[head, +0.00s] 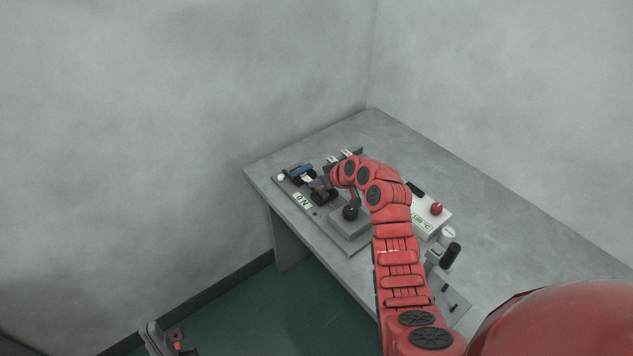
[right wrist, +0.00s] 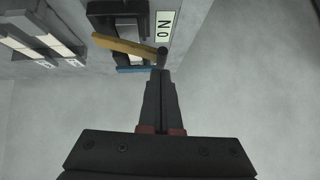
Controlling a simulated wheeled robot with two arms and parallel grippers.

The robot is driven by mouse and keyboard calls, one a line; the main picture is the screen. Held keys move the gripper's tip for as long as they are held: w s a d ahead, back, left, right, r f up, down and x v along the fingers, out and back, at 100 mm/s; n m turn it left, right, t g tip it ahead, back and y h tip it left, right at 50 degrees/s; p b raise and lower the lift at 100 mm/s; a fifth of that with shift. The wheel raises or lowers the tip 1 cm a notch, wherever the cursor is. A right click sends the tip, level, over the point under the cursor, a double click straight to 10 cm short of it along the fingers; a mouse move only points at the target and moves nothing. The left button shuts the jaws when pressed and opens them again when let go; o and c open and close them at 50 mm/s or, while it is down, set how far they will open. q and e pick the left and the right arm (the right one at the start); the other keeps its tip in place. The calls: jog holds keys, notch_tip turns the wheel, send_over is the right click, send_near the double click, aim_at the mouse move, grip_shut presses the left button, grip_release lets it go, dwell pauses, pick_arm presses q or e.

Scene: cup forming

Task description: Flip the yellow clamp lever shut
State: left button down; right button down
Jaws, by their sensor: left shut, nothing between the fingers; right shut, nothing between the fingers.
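The yellow clamp lever (right wrist: 138,47) lies across the upper middle of the right wrist view, slanting slightly down to the right. A blue part (right wrist: 136,69) shows just below it. My right gripper (right wrist: 161,72) is shut and empty, its fingertips at the lever's right end; I cannot tell whether they touch. In the head view my right gripper (head: 322,191) is over the left part of the table beside a blue part (head: 299,170), and the lever is not clearly made out. My left gripper (head: 175,342) is shut and empty, low at the left, off the table.
The grey table (head: 520,220) carries a base plate (head: 318,215) with a label. A white box (head: 431,218) with a red button (head: 436,208) stands right of my arm, near a black cylinder (head: 451,254). White-topped blocks (right wrist: 38,40) show in the right wrist view.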

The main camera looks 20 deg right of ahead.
jog(key=f+b, duration=0.1)
jog(key=a+f+h+b, duration=0.1)
jog(key=b, duration=0.1)
jog(key=f+n+b, duration=0.1)
jog(key=b, duration=0.1)
jog(key=shift+s+a+t+h, duration=0.3)
jog(key=shift+a+t+h, duration=0.05)
jog(key=shift+t+h, duration=0.05)
jog(key=shift+a+f+b, duration=0.15)
jog(key=shift+f+b, duration=0.05)
jog(key=shift+b, duration=0.25)
jog(key=shift+s+r, duration=0.1)
jog(key=shift+r, duration=0.1)
jog(key=shift+r, duration=0.8)
